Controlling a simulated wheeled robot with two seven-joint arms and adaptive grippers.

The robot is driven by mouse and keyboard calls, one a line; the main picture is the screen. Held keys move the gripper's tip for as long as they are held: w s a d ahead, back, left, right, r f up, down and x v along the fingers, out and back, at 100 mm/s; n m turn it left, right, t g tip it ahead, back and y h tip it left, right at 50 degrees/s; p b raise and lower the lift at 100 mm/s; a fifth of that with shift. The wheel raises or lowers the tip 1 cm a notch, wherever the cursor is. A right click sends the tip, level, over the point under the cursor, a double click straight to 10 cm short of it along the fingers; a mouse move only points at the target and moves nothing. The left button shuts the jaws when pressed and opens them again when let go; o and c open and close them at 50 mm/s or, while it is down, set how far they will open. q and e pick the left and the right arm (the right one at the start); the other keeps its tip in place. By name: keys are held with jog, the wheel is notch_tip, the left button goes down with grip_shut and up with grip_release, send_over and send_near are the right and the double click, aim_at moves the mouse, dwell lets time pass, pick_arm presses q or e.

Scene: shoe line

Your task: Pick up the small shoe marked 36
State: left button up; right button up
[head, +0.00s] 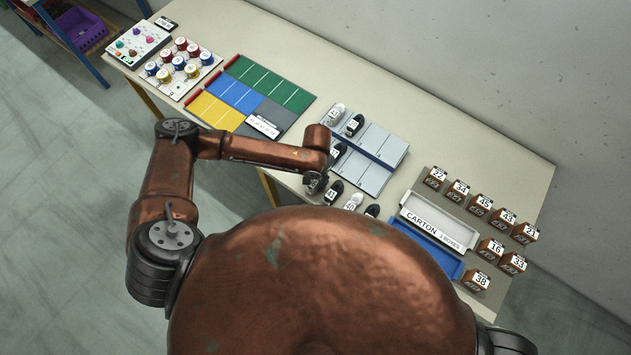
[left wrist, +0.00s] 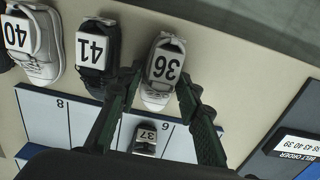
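The small shoe marked 36 (left wrist: 162,72) is white and grey with a number label, in the left wrist view. It lies on the bare table just off the edge of the numbered board (left wrist: 50,112). My left gripper (left wrist: 157,84) is open, with its dark fingers on either side of this shoe in that view; I cannot tell whether they touch it. In the head view my left gripper (head: 315,184) is over the table's near edge and the shoe is hidden there. My right gripper is not in view.
Black shoe 41 (left wrist: 98,48) lies close beside it, then white shoe 40 (left wrist: 35,45). Black shoe 37 (left wrist: 146,139) stands on the board. A white carton tray (head: 438,222), blue tray (head: 428,247) and several numbered brown boxes (head: 480,204) are to the right.

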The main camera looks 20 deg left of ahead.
pick_arm(q)
jog(key=c, duration=0.6)
jog(key=shift+r, duration=0.1)
